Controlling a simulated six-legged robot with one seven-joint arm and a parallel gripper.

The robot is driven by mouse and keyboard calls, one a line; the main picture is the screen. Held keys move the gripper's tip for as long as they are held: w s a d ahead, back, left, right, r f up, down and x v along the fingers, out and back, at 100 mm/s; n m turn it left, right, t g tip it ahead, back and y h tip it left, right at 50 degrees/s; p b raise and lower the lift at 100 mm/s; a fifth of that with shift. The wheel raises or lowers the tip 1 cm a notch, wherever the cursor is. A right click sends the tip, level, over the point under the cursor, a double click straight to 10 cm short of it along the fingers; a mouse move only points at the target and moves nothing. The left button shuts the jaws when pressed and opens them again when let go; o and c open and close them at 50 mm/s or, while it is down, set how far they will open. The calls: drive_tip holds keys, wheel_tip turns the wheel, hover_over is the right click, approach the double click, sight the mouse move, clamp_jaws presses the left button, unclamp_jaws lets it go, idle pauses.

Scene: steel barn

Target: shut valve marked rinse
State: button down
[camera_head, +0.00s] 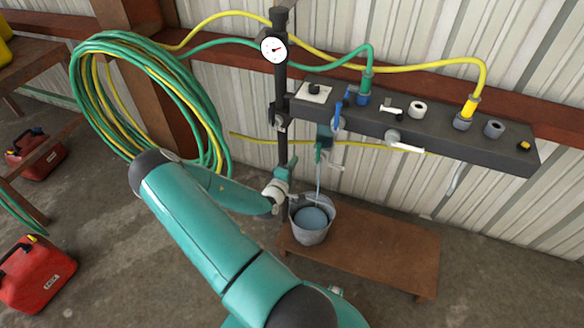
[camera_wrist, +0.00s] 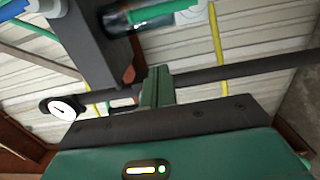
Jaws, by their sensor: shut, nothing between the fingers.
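A dark manifold bar (camera_head: 430,135) on the wall carries several valves and fittings. A blue lever (camera_head: 337,117) shows near its left part, with white levers (camera_head: 405,147) farther right. I cannot read any marking, so I cannot tell which valve is rinse. A thin stream (camera_head: 318,182) seems to fall below the manifold into a metal bucket (camera_head: 311,223). My gripper (camera_head: 290,168) is beside the dark upright post, below the manifold's left end. In the wrist view its green fingers (camera_wrist: 157,84) are together and empty, near the post (camera_wrist: 240,69). Contact with the post is unclear.
A round gauge (camera_head: 274,48) tops the post. Green and yellow hoses (camera_head: 150,65) hang coiled at left and run to the manifold. The bucket stands on a low brown bench (camera_head: 385,245). Red fuel cans (camera_head: 35,275) stand on the floor at left.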

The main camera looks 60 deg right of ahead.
sight(319, 154)
drive_tip(key=s+d, duration=0.3)
drive_tip(key=d, duration=0.4)
drive_tip(key=shift+s, duration=0.1)
idle(0.4)
